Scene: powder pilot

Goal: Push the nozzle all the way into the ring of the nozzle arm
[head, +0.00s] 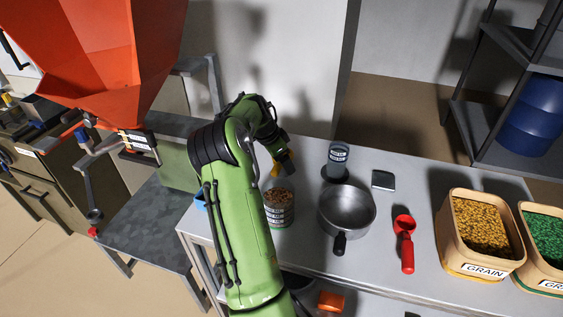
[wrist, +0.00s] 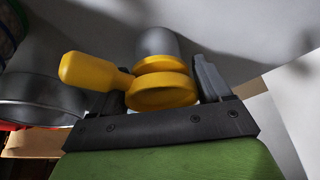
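The yellow nozzle (wrist: 162,88) is between the two fingers of my gripper (wrist: 163,85) in the wrist view. It has stacked round flanges, a side handle pointing left and a grey cylindrical part beyond. The fingers flank the nozzle closely and appear shut on it. In the head view my gripper (head: 282,163) hangs above the back of the table, with a bit of yellow showing. A grey jointed bracket (head: 97,150) below the orange hopper at left may be the nozzle arm; its ring cannot be made out. My gripper is well to the right of it.
The orange hopper (head: 110,55) hangs at upper left above a dark metal stand (head: 155,222). On the table are a labelled can (head: 279,212), a metal pan (head: 346,208), a grey cup (head: 338,157), a red scoop (head: 404,240) and grain bins (head: 482,235) at right.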

